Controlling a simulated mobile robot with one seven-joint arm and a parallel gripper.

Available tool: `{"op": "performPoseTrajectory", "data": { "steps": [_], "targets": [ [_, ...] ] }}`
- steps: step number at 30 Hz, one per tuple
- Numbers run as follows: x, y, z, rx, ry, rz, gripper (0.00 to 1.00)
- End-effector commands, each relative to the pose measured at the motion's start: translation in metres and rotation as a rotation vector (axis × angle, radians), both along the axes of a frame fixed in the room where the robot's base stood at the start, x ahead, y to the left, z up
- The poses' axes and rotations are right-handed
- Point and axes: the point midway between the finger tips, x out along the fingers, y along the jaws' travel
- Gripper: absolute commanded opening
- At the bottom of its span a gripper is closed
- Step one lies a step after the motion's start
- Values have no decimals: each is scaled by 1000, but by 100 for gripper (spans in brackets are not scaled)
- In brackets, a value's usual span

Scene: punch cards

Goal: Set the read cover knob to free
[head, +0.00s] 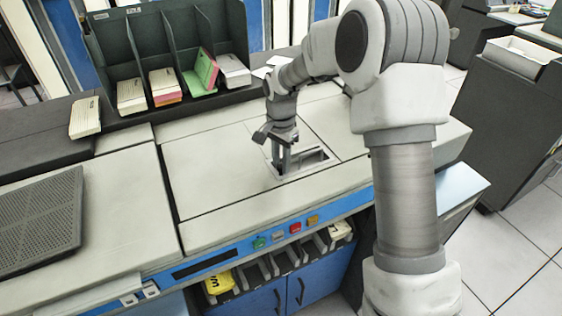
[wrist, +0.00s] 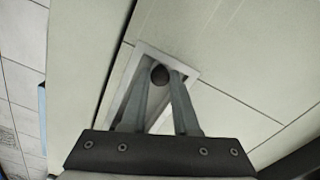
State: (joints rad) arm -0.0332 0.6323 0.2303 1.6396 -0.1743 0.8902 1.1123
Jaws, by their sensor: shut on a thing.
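The read cover knob (wrist: 159,74) is a small dark round knob in the wrist view. It sits at one end of a light-framed rectangular recess (wrist: 194,74) in the pale machine top. My gripper (wrist: 160,82) has its two grey fingers on either side of the knob, shut on it. In the head view my gripper (head: 284,165) points down into the recess (head: 316,163), at its left part. The knob is hidden there by the fingers. I cannot read any marking for the knob's positions.
A dark rack (head: 172,50) with several card stacks stands behind the machine top (head: 215,170). A card stack (head: 85,117) lies at the left. The front panel has green, white, red and orange buttons (head: 295,227). A perforated dark plate (head: 40,222) lies at left.

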Motion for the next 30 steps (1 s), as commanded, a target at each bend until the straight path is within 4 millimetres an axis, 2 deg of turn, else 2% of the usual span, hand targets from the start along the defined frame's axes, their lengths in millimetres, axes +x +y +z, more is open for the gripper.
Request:
{"op": "performPoseTrajectory", "data": {
  "steps": [21,27,30],
  "targets": [
    [1,0,1,0,-1,0,0],
    [8,-18,1,-1,-2,-2,0],
    [8,-19,1,-1,-2,0,0]
  ]
}}
